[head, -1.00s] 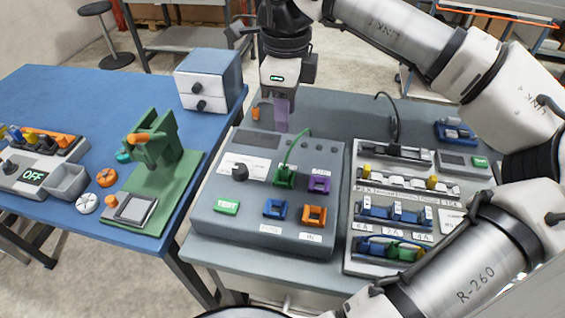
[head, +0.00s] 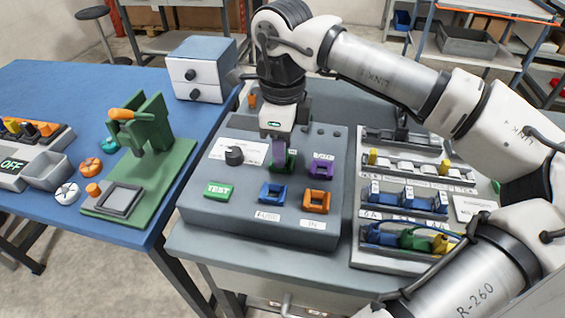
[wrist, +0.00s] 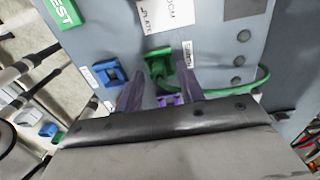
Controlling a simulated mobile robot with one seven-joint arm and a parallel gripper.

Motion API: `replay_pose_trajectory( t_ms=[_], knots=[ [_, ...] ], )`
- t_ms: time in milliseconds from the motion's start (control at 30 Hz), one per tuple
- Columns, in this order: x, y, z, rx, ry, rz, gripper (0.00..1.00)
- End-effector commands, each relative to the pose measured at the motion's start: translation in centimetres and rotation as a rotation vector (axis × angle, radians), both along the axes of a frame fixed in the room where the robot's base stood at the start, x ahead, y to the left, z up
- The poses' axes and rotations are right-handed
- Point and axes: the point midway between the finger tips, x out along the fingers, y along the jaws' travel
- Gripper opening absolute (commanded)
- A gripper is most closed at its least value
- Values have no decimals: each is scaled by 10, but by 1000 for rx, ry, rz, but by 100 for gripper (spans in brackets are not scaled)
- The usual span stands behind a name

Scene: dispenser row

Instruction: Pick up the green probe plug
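The green probe plug (head: 284,166) sits in a green socket on the grey console, right of the black knob. In the wrist view the green plug (wrist: 158,64) shows with a green cable running off to the right. My gripper (head: 279,150) points down right at it, its purple fingers covering part of it in the head view. In the wrist view my gripper (wrist: 159,78) is open, with its two fingers apart and the plug beyond and between their tips. I cannot tell whether the fingers touch it.
On the console are a purple socket (head: 320,168), a blue socket (head: 273,192), an orange socket (head: 316,201) and a green TEST button (head: 218,190). A rack of plugs (head: 405,196) stands to the right. A green fixture (head: 150,140) stands on the blue table.

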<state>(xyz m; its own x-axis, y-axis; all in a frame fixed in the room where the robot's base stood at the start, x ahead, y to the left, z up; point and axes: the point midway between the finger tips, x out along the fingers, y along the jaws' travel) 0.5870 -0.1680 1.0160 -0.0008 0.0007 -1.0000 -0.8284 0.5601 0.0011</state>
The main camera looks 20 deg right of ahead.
Motion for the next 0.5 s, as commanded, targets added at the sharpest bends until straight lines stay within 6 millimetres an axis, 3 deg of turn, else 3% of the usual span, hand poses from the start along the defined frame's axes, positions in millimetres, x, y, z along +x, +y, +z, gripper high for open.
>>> replay_pose_trajectory(
  t_ms=[200,500],
  knots=[
    [0,0,-2,-1,-1,0,38],
    [0,0,-2,-1,-1,0,0]
  ],
)
